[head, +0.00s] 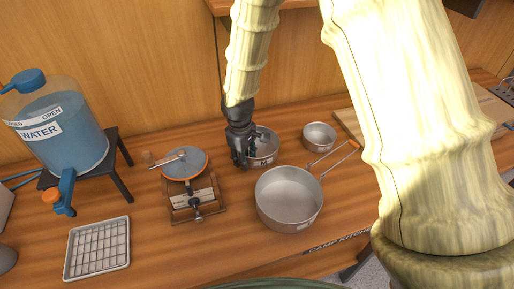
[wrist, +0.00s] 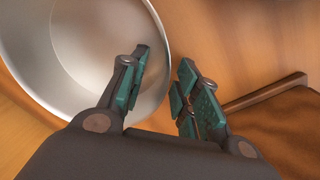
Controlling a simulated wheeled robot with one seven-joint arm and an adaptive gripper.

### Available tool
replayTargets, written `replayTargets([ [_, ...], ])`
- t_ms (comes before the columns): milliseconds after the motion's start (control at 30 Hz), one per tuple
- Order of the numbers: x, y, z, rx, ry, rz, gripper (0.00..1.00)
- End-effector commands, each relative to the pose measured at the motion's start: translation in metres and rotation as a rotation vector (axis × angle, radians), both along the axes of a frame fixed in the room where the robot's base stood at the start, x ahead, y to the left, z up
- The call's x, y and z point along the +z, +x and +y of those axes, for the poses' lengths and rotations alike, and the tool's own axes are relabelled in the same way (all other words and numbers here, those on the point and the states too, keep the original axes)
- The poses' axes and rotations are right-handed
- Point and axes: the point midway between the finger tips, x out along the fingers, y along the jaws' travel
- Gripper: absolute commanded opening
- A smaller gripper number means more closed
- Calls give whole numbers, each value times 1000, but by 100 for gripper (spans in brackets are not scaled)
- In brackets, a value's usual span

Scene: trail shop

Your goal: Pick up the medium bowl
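The medium bowl (head: 265,158) is a grey metal bowl marked M, standing on the wooden counter in the middle of the head view, partly hidden by my gripper (head: 241,160). The wrist view shows the bowl (wrist: 80,45) from above at upper left, empty where visible. My gripper (wrist: 162,90) points down at the bowl's left side in the head view. Its fingers are open. In the wrist view the left finger overlaps the bowl's inside and the right finger lies outside, with the rim between them. I cannot tell whether either finger touches.
A large metal pan (head: 289,196) with a handle stands close in front of the bowl. A small bowl (head: 319,136) stands behind right. A stove with an orange-rimmed disc (head: 185,164) is left, beyond it a water jug (head: 58,130) and a wire rack (head: 97,248).

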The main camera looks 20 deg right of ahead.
Motion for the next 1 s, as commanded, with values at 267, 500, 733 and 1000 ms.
replayTargets([
  [267,-2,0,0,0,0,0,32],
  [500,-2,0,0,0,0,0,0],
  [733,-2,0,0,0,1,-1,0],
  [1000,7,1,0,-1,0,-4,0],
])
